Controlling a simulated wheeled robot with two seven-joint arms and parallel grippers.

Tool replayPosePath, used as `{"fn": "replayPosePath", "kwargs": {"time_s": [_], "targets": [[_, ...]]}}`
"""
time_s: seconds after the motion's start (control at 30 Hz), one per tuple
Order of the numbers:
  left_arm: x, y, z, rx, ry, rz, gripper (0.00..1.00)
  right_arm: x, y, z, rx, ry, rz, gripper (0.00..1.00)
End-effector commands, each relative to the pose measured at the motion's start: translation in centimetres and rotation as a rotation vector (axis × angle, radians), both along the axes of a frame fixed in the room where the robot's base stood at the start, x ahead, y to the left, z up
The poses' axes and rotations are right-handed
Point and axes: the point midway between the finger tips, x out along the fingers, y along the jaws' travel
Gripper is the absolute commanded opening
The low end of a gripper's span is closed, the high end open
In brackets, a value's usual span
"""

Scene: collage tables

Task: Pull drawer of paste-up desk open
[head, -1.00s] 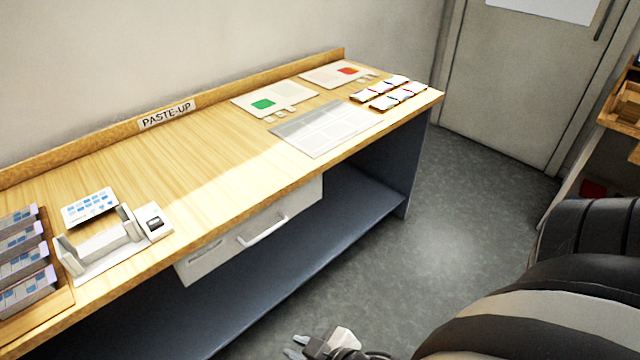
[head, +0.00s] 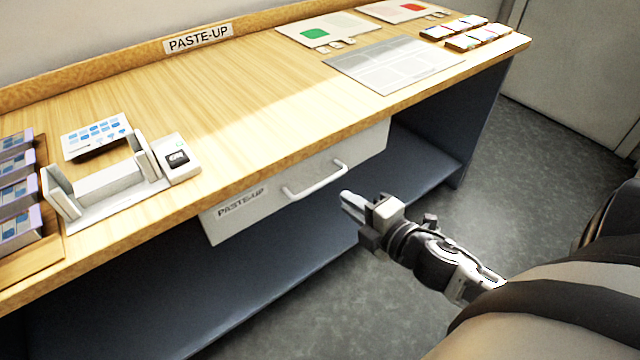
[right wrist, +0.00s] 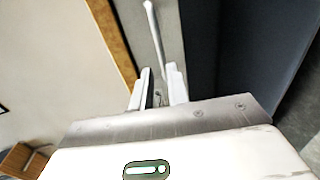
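The paste-up desk (head: 270,115) has a white drawer (head: 235,222) under its front edge, labelled PASTE-UP. The drawer front sits under the tabletop edge and looks closed. Its white bar handle (head: 315,182) runs along the front. My right gripper (head: 346,199) is just right of and below the handle's right end, apart from it in the head view. In the right wrist view the gripper's two fingers (right wrist: 160,88) stand apart with nothing between them, and the handle (right wrist: 154,35) shows ahead, in line with the gap. My left gripper is out of view.
On the tabletop are a white device with a cradle (head: 110,185), a blue-dotted card (head: 95,135), a box rack (head: 18,190), printed sheets (head: 390,62) and small tile stacks (head: 468,35). A dark lower shelf (head: 270,265) runs beneath the drawer. Grey floor (head: 530,170) is clear at right.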

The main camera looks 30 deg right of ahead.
Motion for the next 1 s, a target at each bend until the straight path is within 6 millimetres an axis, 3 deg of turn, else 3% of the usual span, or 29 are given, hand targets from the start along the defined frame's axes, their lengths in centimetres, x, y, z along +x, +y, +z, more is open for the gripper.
{"fn": "replayPosePath", "kwargs": {"time_s": [0.2,0.43,0.63,0.9,1.0], "targets": [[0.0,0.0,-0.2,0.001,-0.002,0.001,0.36,4.9,0.3,-0.9,0.000,-0.003,0.000,0.17],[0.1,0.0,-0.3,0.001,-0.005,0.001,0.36,8.5,0.6,-1.8,0.002,-0.001,-0.001,0.17],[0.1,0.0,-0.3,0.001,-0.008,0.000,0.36,9.8,0.8,-2.1,0.002,0.001,-0.001,0.17],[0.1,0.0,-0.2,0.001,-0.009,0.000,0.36,9.9,0.8,-2.2,0.003,0.002,-0.002,0.17],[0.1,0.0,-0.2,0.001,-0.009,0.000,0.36,9.9,0.8,-2.1,0.003,0.001,-0.001,0.00]]}}
